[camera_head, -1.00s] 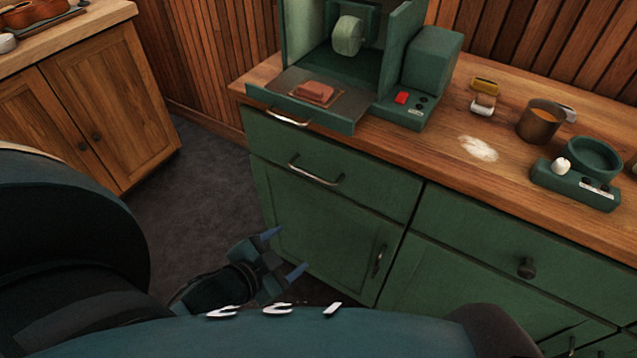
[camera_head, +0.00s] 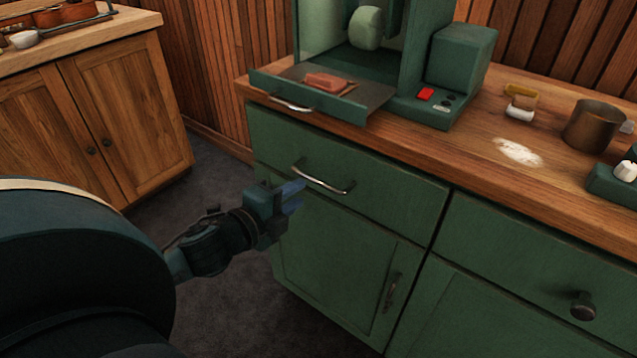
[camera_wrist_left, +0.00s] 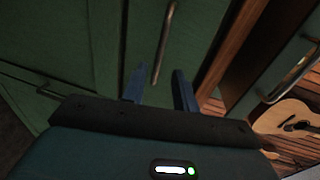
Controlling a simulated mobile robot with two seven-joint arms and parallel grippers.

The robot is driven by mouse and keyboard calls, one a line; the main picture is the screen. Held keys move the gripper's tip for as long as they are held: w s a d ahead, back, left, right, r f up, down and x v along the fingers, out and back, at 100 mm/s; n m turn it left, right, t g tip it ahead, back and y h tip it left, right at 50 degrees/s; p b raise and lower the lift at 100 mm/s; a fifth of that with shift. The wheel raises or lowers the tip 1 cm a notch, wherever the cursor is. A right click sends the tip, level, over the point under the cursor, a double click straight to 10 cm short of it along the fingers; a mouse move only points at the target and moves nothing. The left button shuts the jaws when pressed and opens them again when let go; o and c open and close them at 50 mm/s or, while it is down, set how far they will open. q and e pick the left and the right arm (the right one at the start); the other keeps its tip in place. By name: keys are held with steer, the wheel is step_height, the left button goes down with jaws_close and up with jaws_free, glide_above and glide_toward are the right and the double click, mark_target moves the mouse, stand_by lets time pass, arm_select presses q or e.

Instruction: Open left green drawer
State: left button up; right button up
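The left green drawer (camera_head: 375,195) is shut, flush in the cabinet under the wooden counter. Its curved metal bar handle (camera_head: 322,181) runs across the front. My left gripper (camera_head: 293,198) is open and empty, close to the handle's left end; contact cannot be made out. In the left wrist view the handle (camera_wrist_left: 163,45) stands just beyond the two blue fingers (camera_wrist_left: 159,88), roughly in line with the gap between them. My right gripper is not in view.
A green machine with a pulled-out tray (camera_head: 370,98) stands on the counter above the drawer. A cabinet door (camera_head: 340,260) with a vertical handle is below. A second green drawer (camera_head: 530,265) with a round knob is to the right. A ukulele (camera_wrist_left: 290,120) shows in the wrist view.

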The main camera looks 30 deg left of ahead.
mark_target(316, 183)
arm_select(q)
steer(key=b+x, duration=0.1)
steer(key=x, duration=0.7)
steer(key=shift+f, duration=0.1)
steer(key=shift+c, duration=0.3)
jaws_close()
